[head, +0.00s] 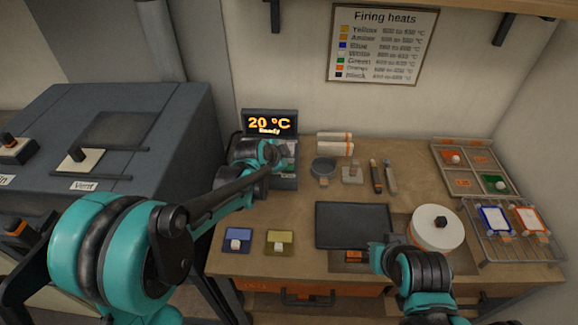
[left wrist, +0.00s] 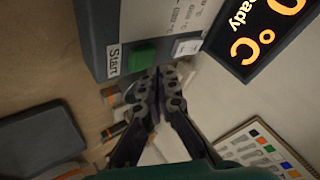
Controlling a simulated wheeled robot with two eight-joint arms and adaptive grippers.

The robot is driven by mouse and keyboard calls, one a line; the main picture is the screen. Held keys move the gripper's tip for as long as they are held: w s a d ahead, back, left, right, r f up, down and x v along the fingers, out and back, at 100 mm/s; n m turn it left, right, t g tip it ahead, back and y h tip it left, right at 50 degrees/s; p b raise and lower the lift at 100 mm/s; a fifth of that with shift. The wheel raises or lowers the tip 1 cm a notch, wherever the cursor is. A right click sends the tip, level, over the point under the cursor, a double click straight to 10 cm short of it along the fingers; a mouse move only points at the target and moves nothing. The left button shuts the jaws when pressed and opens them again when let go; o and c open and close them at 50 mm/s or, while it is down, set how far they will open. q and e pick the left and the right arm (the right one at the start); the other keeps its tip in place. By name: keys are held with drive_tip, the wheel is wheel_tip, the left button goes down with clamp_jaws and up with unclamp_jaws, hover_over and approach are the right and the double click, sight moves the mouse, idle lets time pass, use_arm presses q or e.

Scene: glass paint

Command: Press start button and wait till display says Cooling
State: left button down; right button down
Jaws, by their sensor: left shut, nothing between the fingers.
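The control box has a display (head: 269,123) reading "20 °C" with "Ready" under it; part of the display also shows in the left wrist view (left wrist: 262,30). The green start button (left wrist: 142,56) sits beside a "Start" label in the left wrist view, with a white button (left wrist: 187,47) next to it. My left gripper (left wrist: 158,73) is shut and empty, its tips just beside the green button; I cannot tell whether they touch it. In the head view my left gripper (head: 276,158) covers much of the box front. My right gripper (head: 378,258) is low over the table's front; its fingers are unclear.
A grey kiln (head: 180,115) with a "Vent" knob stands at left. The wooden table (head: 310,215) holds a dark tray (head: 352,224), a round white turntable (head: 437,232), blue and yellow containers (head: 238,239), tools, and racks of glass pieces (head: 478,205) at right.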

idle(0.6)
use_arm(q)
drive_tip(key=shift+f+b, duration=0.35)
drive_tip(key=shift+f, duration=0.1)
drive_tip(key=shift+f+b, duration=0.35)
drive_tip(key=shift+f, duration=0.05)
idle(0.5)
idle(0.3)
drive_tip(key=shift+r+p, duration=0.65)
drive_tip(key=shift+r, duration=0.2)
drive_tip(key=shift+r, duration=0.15)
wheel_tip(320, 180, up, 5)
drive_tip(key=p, duration=0.4)
